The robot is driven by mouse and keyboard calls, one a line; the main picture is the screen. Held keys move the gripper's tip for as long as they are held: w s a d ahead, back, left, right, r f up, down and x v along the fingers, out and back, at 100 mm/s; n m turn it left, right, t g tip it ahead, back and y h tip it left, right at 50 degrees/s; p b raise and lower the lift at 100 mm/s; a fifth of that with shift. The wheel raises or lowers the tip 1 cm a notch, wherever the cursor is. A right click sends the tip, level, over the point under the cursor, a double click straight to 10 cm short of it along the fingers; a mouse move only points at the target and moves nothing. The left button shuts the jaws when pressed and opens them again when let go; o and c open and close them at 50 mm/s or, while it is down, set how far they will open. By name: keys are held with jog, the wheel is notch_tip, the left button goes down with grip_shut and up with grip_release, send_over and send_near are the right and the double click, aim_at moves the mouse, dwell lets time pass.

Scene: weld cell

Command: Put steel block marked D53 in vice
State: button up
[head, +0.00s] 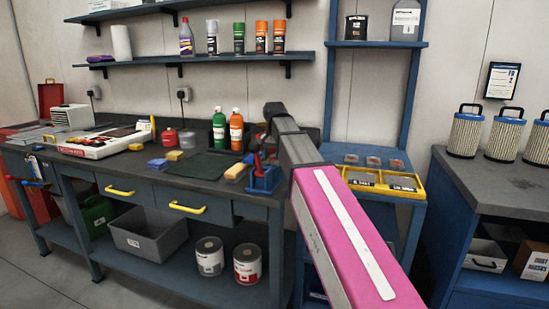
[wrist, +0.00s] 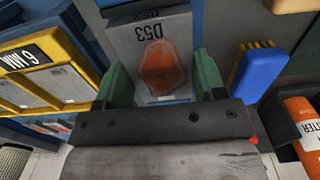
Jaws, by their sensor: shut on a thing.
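The steel block (wrist: 183,60), with D53 printed on its face above an orange patch, is in my gripper (wrist: 160,88) in the wrist view. The green fingers are shut on its two sides. Blue parts show behind and beside the block there; I cannot tell whether it touches them. In the head view a blue vice (head: 264,180) stands at the front edge of the workbench, just left of my arm. My gripper and the block cannot be made out in the head view.
Green (head: 219,128) and orange (head: 236,130) bottles stand behind. A yellow tray (head: 410,192) is right of my arm. The dark mat (head: 198,166) is clear.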

aim_at(275, 159)
jog(key=o, duration=1.4)
jog(key=shift+f, duration=0.1)
jog(key=shift+o, duration=0.2)
notch_tip(275, 159, up, 12)
jog(key=shift+r, duration=0.2)
